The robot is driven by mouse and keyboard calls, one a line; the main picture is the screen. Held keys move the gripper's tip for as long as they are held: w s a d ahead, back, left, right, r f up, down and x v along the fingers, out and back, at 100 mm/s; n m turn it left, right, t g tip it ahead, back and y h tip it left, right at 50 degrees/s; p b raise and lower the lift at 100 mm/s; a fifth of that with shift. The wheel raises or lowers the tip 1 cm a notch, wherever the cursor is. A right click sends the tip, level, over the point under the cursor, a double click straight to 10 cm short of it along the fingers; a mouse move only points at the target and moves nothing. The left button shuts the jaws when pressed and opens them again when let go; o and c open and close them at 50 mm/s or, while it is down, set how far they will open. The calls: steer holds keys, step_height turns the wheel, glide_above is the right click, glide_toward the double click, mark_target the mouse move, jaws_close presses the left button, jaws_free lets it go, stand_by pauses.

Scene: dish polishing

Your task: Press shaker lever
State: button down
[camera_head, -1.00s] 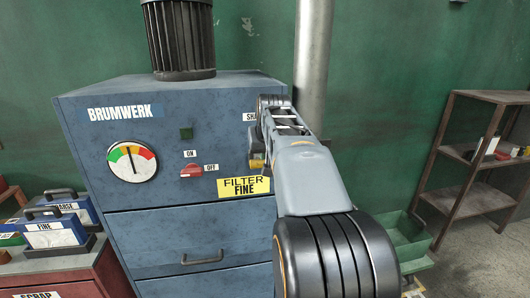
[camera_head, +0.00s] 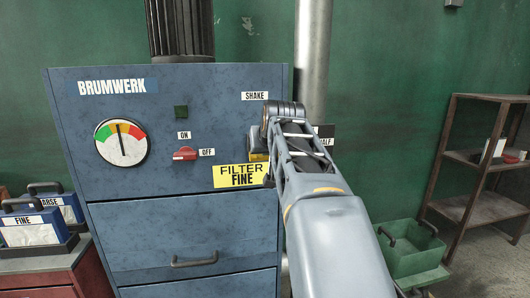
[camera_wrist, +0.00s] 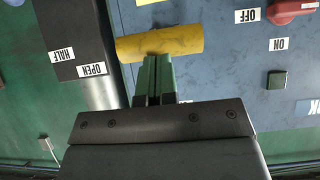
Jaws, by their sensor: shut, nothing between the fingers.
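The shaker lever's yellow cylindrical handle (camera_wrist: 160,43) lies across the upper middle of the wrist view. In the head view a small yellow part of it (camera_head: 259,157) shows below the SHAKE label (camera_head: 255,96), beside my wrist. My gripper (camera_wrist: 157,62) is shut and empty, with its green fingers side by side. The fingertips meet the near edge of the yellow handle in the wrist view; I cannot tell whether they touch it. In the head view my arm hides the fingers and most of the lever.
The blue BRUMWERK cabinet (camera_head: 190,230) has a gauge (camera_head: 121,143), a red ON/OFF switch (camera_head: 185,154) and a yellow FILTER FINE label (camera_head: 241,176). A grey pipe (camera_head: 312,50) stands behind my wrist. A green bin (camera_head: 411,253) and brown shelf (camera_head: 470,205) stand right.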

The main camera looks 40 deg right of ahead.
steer(key=shift+t+h, duration=0.4)
steer(key=shift+t, duration=0.5)
steer(key=shift+s+f+b, duration=0.1)
steer(key=shift+f+b, duration=2.4)
steer(key=shift+b, duration=0.95)
steer(key=shift+f, duration=0.15)
steer(key=r+p+v, duration=0.1)
steer(key=v, duration=1.2)
steer(key=shift+w+r+p, duration=0.25)
steer(key=shift+r+p, duration=0.15)
